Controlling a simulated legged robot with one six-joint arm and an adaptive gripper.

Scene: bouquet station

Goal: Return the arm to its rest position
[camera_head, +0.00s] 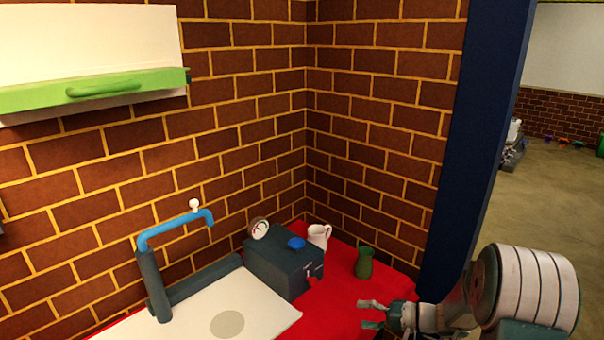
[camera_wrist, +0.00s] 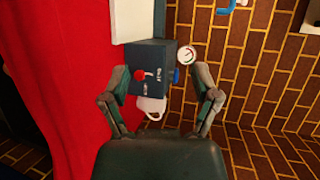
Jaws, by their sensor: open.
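My gripper (camera_head: 372,313) is at the lower right of the head view, in front of the red counter. Its two fingers are spread and nothing is between them. In the wrist view my gripper (camera_wrist: 160,92) shows both fingers apart, framing a dark box-shaped machine (camera_wrist: 150,56) and a white jug (camera_wrist: 150,107) in the background. My arm reaches in from the right edge of the head view.
The red counter (camera_head: 345,288) holds the dark machine (camera_head: 285,265), a white jug (camera_head: 319,235) and a green vase (camera_head: 364,262). A white board (camera_head: 215,310) with a blue tap (camera_head: 175,228) lies left. A dark blue post (camera_head: 475,140) stands behind my arm. Open floor (camera_head: 545,190) shows right.

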